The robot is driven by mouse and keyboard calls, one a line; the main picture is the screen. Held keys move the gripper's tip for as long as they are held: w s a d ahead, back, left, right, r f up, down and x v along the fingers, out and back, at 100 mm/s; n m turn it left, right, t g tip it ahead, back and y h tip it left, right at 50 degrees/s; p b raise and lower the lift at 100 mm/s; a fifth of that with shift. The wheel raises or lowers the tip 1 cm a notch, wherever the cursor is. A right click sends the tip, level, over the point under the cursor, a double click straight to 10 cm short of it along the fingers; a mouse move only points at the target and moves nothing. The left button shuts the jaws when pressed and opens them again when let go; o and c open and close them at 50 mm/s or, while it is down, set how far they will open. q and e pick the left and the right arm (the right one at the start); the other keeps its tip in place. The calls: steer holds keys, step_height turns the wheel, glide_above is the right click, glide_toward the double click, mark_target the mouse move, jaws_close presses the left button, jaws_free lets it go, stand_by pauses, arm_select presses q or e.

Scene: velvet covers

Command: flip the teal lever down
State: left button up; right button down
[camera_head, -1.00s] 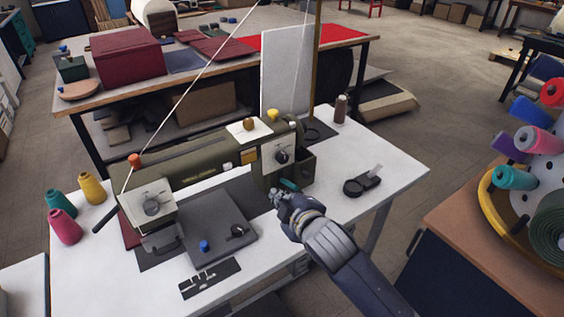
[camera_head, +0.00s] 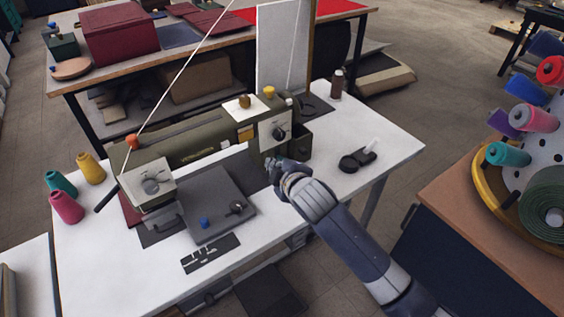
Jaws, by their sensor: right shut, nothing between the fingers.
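The olive-green sewing machine (camera_head: 192,139) stands on the white table. My right gripper (camera_head: 271,168) is shut and empty, at the lower front of this housing. It is in front of the place where the teal lever is, so the lever is mostly or wholly hidden. I cannot tell the lever's position or whether the fingers touch it. My left gripper is not in view.
A grey plate (camera_head: 205,208) with a blue knob lies before the machine. A black tape-like holder (camera_head: 357,160) and brown spool (camera_head: 336,84) are on the table's right side. Pink, teal and yellow cones stand at left.

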steer(key=w+d+f+p, duration=0.1)
steer(key=w+f, duration=0.3)
steer(key=w, duration=0.1)
steer(key=shift+w+d+f, duration=0.15)
steer(key=shift+w+f, duration=0.15)
steer(key=shift+w, duration=0.1)
steer(key=shift+f, duration=0.1)
